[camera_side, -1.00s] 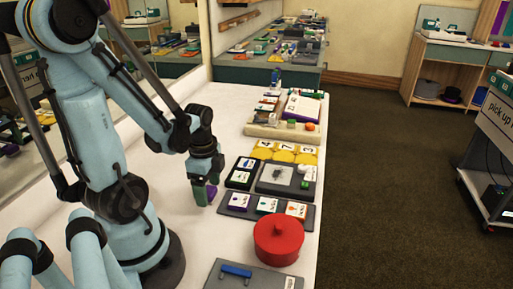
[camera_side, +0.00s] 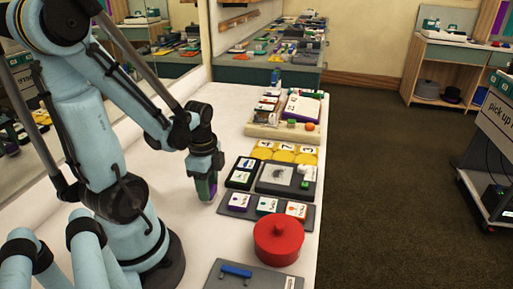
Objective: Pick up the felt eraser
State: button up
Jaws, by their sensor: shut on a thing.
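My gripper (camera_side: 206,190) points down over the white table, to the left of the cards and trays. It is shut on a small purple piece (camera_side: 213,179), which seems to be the felt eraser. Green finger pads hide most of it. The gripper and the piece are low, close to the table top; I cannot tell whether they touch it.
A grey tray of picture cards (camera_side: 239,212) and a black card tray (camera_side: 241,181) lie just right of my gripper. A red lidded pot (camera_side: 278,241) stands nearer the front. Yellow number discs (camera_side: 286,157) and a cream tray (camera_side: 256,131) lie farther back. A mirror runs along the left.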

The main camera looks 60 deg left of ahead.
jog(key=shift+r, duration=0.65)
notch_tip(320, 180, up, 2)
jog(key=d+r, duration=0.7)
jog(key=d, duration=0.4)
jog(key=shift+w+d, duration=0.25)
jog(key=shift+d, duration=0.1)
